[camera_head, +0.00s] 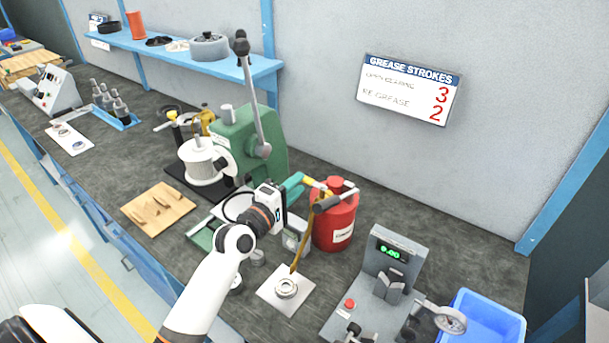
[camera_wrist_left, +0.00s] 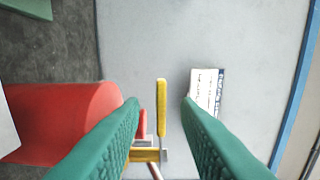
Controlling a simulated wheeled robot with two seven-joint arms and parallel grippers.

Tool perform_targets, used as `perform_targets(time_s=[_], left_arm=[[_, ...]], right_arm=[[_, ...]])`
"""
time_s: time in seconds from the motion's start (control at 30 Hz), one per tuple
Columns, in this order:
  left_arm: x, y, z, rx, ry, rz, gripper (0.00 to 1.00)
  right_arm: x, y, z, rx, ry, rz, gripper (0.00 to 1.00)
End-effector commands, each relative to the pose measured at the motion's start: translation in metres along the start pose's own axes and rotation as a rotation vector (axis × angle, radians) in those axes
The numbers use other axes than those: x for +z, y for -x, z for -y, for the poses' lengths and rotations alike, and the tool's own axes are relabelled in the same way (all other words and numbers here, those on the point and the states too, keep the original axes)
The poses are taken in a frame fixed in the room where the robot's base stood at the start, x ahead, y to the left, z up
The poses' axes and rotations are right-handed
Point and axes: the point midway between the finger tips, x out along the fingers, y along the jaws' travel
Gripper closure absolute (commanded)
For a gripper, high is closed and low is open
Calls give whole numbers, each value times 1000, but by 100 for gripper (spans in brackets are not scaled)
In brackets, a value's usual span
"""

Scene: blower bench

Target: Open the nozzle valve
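The nozzle valve shows in the left wrist view as a narrow yellow lever (camera_wrist_left: 161,108) above a yellow crosspiece (camera_wrist_left: 145,155). In the head view the yellow lever (camera_head: 315,184) is small and sits above the red canister (camera_head: 335,225). My left gripper (camera_head: 306,186) is at the canister's upper left; its green fingers (camera_wrist_left: 163,103) are apart. In the wrist view the lever stands in the gap, with clear space on its right; I cannot tell whether it touches a finger. A tan tube (camera_head: 303,240) runs down toward a metal ring (camera_head: 287,288). My right gripper is not in view.
The ring lies on a white pad (camera_head: 271,297). A grey device with a green display (camera_head: 390,252) and a blue bin (camera_head: 490,312) stand at right. A green press (camera_head: 250,140) stands behind my arm. The wall sign (camera_head: 409,90) hangs above; bench between sign and canister is clear.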

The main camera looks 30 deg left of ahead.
Motion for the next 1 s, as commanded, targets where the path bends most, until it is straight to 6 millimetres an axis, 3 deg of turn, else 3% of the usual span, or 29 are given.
perform_targets(time_s=[0.1, 0.23, 0.6, 0.8, 1.0], left_arm=[[0, -20, 2, -1, 0, 1, 71], [0, -32, 0, 1, -1, 0, 71], [0, -38, 0, 1, -2, 0, 71], [0, -38, 0, 1, -2, 0, 100], [0, -37, -1, 2, -2, 0, 100]], right_arm=[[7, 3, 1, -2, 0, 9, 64], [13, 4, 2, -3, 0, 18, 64], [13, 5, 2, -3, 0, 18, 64], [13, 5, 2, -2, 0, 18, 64], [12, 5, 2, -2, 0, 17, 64]])
